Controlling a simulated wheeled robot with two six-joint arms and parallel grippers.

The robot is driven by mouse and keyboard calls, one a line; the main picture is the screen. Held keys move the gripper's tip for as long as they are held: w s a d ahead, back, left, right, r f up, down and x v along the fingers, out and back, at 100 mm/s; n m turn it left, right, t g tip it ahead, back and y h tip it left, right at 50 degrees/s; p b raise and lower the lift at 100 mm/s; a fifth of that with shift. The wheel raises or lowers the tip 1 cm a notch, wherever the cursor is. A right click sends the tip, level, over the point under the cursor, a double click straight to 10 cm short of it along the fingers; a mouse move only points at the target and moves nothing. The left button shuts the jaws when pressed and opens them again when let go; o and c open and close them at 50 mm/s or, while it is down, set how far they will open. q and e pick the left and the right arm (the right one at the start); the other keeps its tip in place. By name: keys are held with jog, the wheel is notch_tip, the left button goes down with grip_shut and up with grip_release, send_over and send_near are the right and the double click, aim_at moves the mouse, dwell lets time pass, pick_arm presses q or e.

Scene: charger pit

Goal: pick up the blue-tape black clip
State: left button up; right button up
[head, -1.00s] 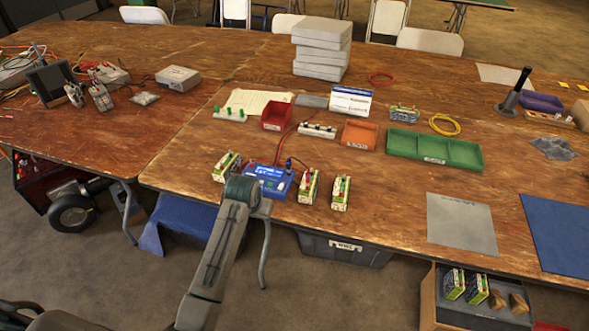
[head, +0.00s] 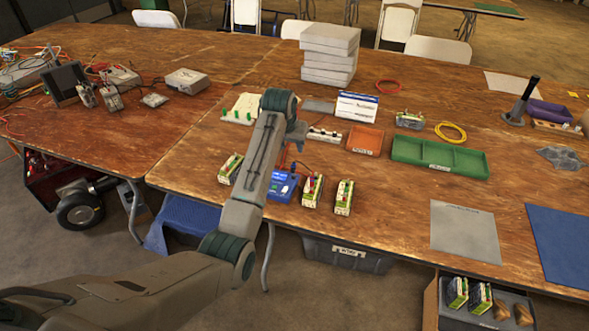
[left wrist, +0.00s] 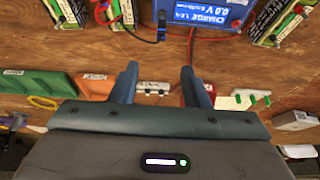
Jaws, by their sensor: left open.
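My left gripper (left wrist: 160,72) is open, its two fingers apart over the table with nothing between the tips. In the left wrist view a small dark clip (left wrist: 162,26) with a bluish look hangs on a black lead beside the blue charger (left wrist: 208,14); I cannot make out its tape clearly. It lies beyond the fingertips, apart from them. In the head view my left arm covers part of the charger (head: 284,188) and hides most of the gripper. A white strip with dark pieces (left wrist: 152,88) shows behind the fingers. My right gripper is not in view.
Green-and-white battery packs (head: 312,190) (head: 344,197) stand right of the charger, another (head: 230,168) left of it. A red lead (left wrist: 190,48) crosses the wood. An orange tray (head: 365,138) and a green tray (head: 440,155) lie behind. The front right table has a grey mat (head: 465,230).

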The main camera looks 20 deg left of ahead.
pick_arm(q)
send_over(293, 164)
jog(key=f, duration=0.5)
jog(key=shift+s+p, duration=0.3)
jog(key=shift+p, duration=0.1)
jog(key=shift+f, duration=0.45)
notch_tip(293, 164, down, 3)
jog(key=shift+w+f+p, duration=0.15)
jog(key=shift+f+p, duration=0.05)
jog(key=shift+p, duration=0.5)
jog(key=shift+w+f, duration=0.2)
jog(key=shift+f, duration=0.35)
jog(key=c, duration=0.9)
